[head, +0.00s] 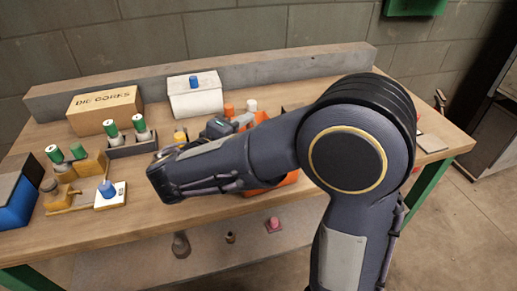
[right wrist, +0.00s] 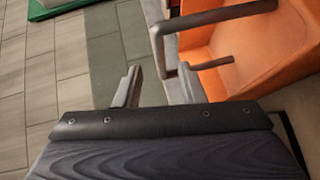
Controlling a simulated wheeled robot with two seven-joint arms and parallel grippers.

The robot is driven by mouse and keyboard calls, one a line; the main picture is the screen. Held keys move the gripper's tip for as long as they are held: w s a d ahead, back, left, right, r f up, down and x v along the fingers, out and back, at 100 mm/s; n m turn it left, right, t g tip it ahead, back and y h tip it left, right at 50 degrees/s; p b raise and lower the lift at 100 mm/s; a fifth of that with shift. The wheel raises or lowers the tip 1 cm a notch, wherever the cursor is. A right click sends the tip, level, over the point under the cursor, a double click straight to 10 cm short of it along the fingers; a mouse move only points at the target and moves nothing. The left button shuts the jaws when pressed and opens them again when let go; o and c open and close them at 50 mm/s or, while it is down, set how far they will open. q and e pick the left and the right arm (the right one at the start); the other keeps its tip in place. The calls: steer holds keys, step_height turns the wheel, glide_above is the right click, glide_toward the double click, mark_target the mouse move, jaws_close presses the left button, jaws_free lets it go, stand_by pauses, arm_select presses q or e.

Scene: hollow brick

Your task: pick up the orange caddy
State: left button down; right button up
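The orange caddy (head: 276,186) stands on the workbench, largely hidden behind my right arm in the head view. In the right wrist view, the caddy (right wrist: 262,48) fills the upper right, with a grey-brown bar handle (right wrist: 215,19) across it. My right gripper (head: 242,121) is beside the caddy's left side in the head view. In the right wrist view, its two fingers (right wrist: 157,86) are apart. A bent end of the handle shows near the right finger; I cannot tell whether it lies between the fingers. My left gripper is not in view.
On the workbench (head: 130,215), a cardboard box (head: 105,108), a white box (head: 195,98), a grey holder with green-topped cylinders (head: 131,147) and a blue box (head: 14,200) stand left of my arm. A low ledge (head: 250,70) runs along the back.

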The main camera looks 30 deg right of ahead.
steer(key=b+x, duration=0.1)
steer(key=x, duration=0.5)
steer(key=shift+s+f, duration=0.1)
steer(key=shift+s, duration=0.1)
jaws_close()
